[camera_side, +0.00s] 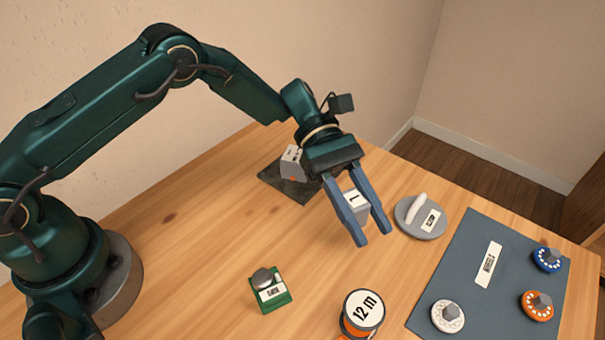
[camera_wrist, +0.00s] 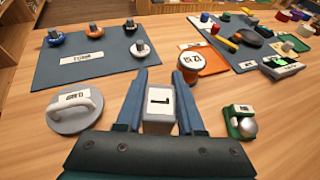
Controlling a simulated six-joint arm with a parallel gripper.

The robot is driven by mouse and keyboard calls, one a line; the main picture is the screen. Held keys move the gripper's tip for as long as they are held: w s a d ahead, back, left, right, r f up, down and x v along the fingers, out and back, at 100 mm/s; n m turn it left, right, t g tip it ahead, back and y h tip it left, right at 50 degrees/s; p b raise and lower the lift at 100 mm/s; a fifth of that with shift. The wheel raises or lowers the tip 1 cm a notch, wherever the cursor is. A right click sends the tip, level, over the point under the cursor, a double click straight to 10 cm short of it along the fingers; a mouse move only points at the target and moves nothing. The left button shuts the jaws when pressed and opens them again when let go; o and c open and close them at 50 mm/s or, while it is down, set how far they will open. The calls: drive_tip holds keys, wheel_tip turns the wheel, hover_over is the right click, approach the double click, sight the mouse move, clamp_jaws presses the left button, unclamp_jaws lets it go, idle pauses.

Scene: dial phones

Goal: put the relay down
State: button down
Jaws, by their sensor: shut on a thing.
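My gripper (camera_side: 368,222) is shut on a pale grey block with a white top marked "1", the relay (camera_side: 352,204). The relay also shows between the fingers in the wrist view (camera_wrist: 160,108), looking upright. The fingers cover its sides, and its underside is hidden, so I cannot tell whether it touches the table. Behind my gripper in the side view, a dark square plate (camera_side: 272,184) carries another grey block (camera_side: 291,163) with an orange spot; my gripper partly covers the plate.
A grey disc with a white handle (camera_side: 410,228) stands close right of my gripper. A green block with a knob (camera_side: 282,300) and a "12 m" reel (camera_side: 362,308) stand nearer. Bare wood (camera_side: 190,250) lies left.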

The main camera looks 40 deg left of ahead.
drive_tip(key=shift+d+f, duration=0.2)
drive_tip(key=shift+d, duration=0.15)
drive_tip(key=shift+f, duration=2)
drive_tip(key=shift+f, duration=0.15)
drive_tip(key=c, duration=0.5)
unclamp_jaws()
